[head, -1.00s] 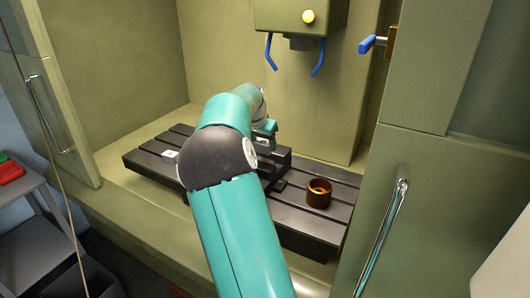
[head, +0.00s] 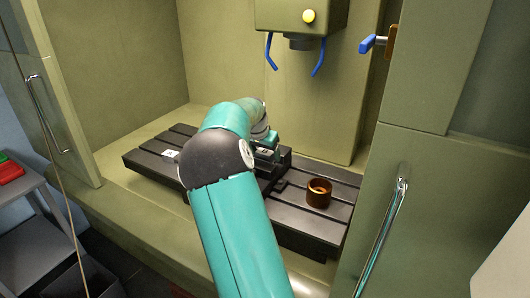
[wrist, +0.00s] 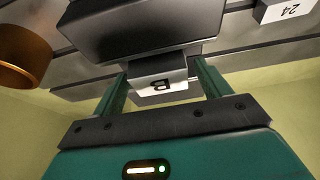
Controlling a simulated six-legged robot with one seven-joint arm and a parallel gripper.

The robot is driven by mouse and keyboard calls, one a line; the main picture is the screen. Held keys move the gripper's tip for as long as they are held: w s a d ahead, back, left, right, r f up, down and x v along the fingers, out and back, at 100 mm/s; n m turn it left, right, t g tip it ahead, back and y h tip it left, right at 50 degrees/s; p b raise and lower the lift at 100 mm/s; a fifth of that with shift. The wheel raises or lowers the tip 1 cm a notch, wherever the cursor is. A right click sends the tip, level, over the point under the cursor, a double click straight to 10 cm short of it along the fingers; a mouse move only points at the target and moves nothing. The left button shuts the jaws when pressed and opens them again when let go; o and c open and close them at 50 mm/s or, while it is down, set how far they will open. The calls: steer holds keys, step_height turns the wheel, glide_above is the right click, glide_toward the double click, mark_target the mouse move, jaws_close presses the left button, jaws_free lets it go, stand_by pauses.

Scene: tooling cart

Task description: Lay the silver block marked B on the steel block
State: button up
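The silver block marked B (wrist: 158,84) is between the two green fingers of my gripper (wrist: 160,72), at their tips, with its letter upside down in the wrist view. In the head view my gripper (head: 265,147) is over the dark vise in the middle of the slotted table, and the pale block shows small between the fingers. A dark bevelled body (wrist: 135,28) lies just beyond the block in the wrist view. I cannot clearly pick out the steel block; contact beneath block B is hidden.
A brown cup (head: 319,192) stands on the slotted table (head: 335,222) to the right. A white-marked block (head: 170,155) lies at the left; its label reads 24 in the wrist view (wrist: 285,10). A spindle head with blue nozzles (head: 300,18) hangs above.

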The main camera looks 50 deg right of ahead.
steer(key=shift+r, duration=0.1)
steer(key=v, duration=1.2)
steer(key=s+a+r+n+t+y, duration=0.15)
steer(key=s+a+n, duration=0.3)
steer(key=a, duration=0.75)
steer(key=s+a+r+n+t+y, duration=0.1)
steer(key=s+a+n+t+y, duration=0.3)
steer(key=a, duration=0.8)
steer(key=s+a+f+n, duration=0.2)
steer(key=s+a+n, duration=0.1)
steer(key=s+a, duration=0.4)
steer(key=s+a+f+n+g+h, duration=0.1)
steer(key=s+a+f+n, duration=0.2)
steer(key=s+a, duration=0.5)
steer(key=shift+a+f, duration=0.2)
steer(key=shift+a, duration=0.6)
steer(key=shift+d, duration=0.1)
